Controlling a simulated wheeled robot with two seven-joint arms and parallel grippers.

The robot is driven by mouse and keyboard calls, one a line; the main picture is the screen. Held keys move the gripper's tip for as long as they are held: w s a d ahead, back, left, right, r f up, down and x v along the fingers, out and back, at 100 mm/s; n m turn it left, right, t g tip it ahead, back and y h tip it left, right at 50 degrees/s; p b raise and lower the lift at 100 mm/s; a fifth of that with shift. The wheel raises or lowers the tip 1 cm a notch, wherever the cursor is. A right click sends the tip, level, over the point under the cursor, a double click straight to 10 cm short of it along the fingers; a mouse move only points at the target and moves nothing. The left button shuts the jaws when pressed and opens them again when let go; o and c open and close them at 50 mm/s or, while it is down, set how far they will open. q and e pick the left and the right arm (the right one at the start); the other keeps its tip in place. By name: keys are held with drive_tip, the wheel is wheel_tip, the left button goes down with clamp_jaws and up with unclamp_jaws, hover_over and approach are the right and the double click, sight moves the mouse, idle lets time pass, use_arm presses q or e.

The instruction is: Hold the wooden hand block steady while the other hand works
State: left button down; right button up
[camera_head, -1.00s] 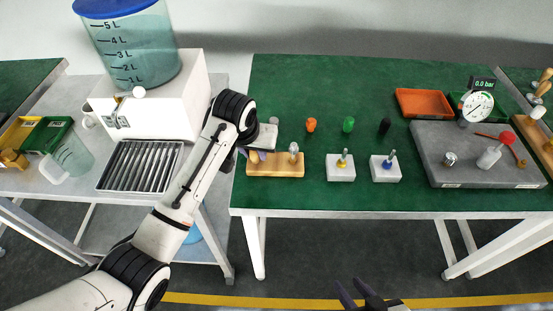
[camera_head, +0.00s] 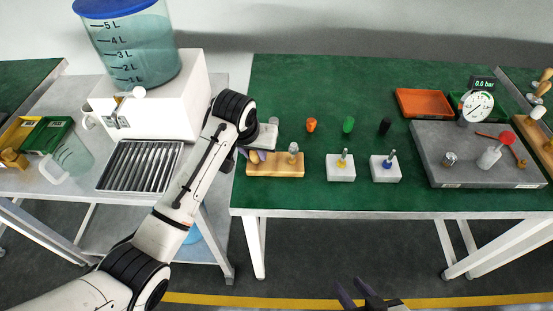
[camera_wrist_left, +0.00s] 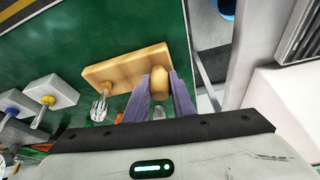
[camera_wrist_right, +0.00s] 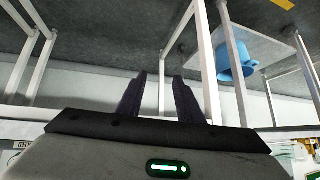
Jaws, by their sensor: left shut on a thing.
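The wooden hand block (camera_head: 276,170) lies on the green table near its front left edge. It also shows in the left wrist view (camera_wrist_left: 127,70). A rounded wooden knob (camera_wrist_left: 159,84) stands at one end of it, and a metal fitting (camera_head: 293,150) stands at the other end. My left gripper (camera_head: 257,156) is shut on the wooden knob; in the left wrist view its two purple fingers (camera_wrist_left: 160,97) lie on either side of the knob. My right gripper (camera_head: 357,293) is low in front of the table, with its fingers apart and empty in the right wrist view (camera_wrist_right: 159,92).
White blocks with a yellow-collared (camera_head: 341,170) and a blue-collared fitting (camera_head: 385,170) stand to the right. Orange (camera_head: 311,125), green (camera_head: 348,124) and black (camera_head: 385,126) handles stand behind. A grey slab (camera_head: 470,165) with a gauge lies at right. A white machine (camera_head: 155,105) stands left.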

drive_tip(key=w+a+r+m+y, duration=0.1)
drive_tip(key=w+a+r+m, duration=0.1)
drive_tip(key=w+m, duration=0.35)
drive_tip(key=m+y, duration=0.5)
drive_tip(key=m, duration=1.3)
approach(298, 147)
drive_tip(key=shift+g, duration=0.4)
drive_tip(key=f, duration=0.3)
drive_tip(key=a+f, duration=0.1)
drive_tip(key=f, duration=0.1)
drive_tip(key=shift+s+f, duration=0.15)
drive_tip(key=shift+s, duration=0.15)
drive_tip(key=w+d+r+m+h, duration=0.2)
drive_tip(key=w+r+m, duration=0.2)
drive_tip(key=w+r, duration=0.3)
drive_tip(key=shift+m+g, duration=0.5)
drive_tip(key=shift+m, duration=0.15)
drive_tip(key=shift+w+a+f, duration=0.1)
drive_tip(key=shift+a+f, duration=1.9)
drive_tip(key=shift+w+a+f, duration=0.15)
drive_tip(key=shift+a+f, duration=1.85)
drive_tip(key=shift+a, duration=0.05)
